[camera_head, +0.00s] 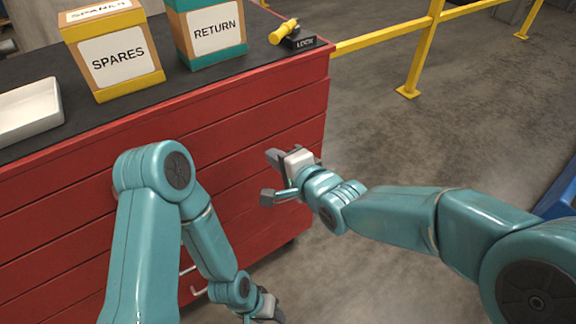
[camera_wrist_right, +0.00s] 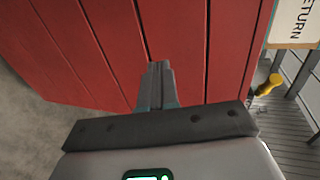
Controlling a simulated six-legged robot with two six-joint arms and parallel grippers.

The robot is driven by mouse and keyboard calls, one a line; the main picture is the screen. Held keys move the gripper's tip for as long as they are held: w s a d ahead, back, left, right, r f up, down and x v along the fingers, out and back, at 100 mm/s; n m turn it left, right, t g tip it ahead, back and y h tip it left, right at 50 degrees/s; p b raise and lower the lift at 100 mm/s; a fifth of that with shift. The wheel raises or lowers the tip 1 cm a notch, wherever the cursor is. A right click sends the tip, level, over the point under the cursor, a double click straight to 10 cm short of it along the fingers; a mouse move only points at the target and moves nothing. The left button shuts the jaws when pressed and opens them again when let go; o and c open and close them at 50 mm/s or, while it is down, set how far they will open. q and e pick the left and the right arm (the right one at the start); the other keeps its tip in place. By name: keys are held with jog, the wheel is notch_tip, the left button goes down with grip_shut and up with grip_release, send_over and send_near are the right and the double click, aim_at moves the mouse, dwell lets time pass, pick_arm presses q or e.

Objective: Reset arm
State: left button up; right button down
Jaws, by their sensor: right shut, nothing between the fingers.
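My right gripper (camera_head: 273,156) is in front of the red cabinet's drawer fronts in the head view, below the bench top. In the right wrist view its two fingers (camera_wrist_right: 156,78) are together with nothing between them. My left arm bends down in front of the cabinet, and its gripper (camera_head: 268,306) hangs low near the bottom edge of the head view. Its fingers are too small and partly hidden to tell whether they are open or shut.
The red cabinet (camera_head: 240,130) has a dark top holding a white tray (camera_head: 30,108), a SPARES box (camera_head: 117,60), a RETURN box (camera_head: 212,35) and a yellow-handled LOCK device (camera_head: 290,36). A yellow rail (camera_head: 408,70) stands behind. Grey floor (camera_head: 420,140) is open at right.

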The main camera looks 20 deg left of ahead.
jog(key=v, duration=0.3)
jog(key=shift+s+d+r, duration=0.1)
jog(key=shift+s+d, duration=0.1)
